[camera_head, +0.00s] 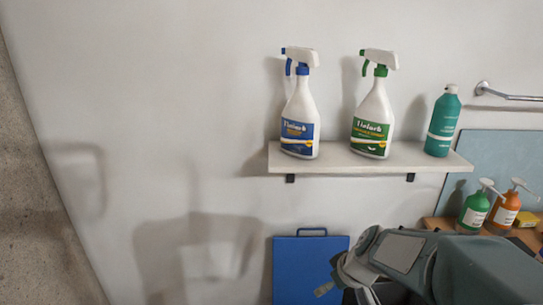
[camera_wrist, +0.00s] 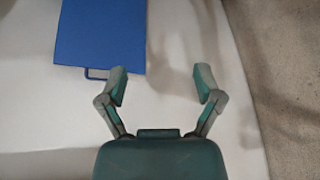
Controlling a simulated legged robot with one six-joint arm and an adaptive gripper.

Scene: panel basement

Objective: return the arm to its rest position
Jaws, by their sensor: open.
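My gripper (camera_wrist: 160,85) is open and empty in the wrist view, with its two fingers spread apart over the pale wall. In the head view, my arm comes in from the lower right, and my gripper (camera_head: 338,284) is in front of a blue panel with a handle (camera_head: 300,265). The same blue panel (camera_wrist: 102,35) is at the upper left of the wrist view, close to the left finger in the picture. Whether the finger touches it I cannot tell.
A white shelf (camera_head: 365,160) holds a blue-labelled spray bottle (camera_head: 300,115), a green-labelled spray bottle (camera_head: 373,115) and a teal bottle (camera_head: 443,122). A metal rail (camera_head: 510,97) is at right. Pump bottles (camera_head: 475,210) stand on a wooden surface. The wall at left is bare.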

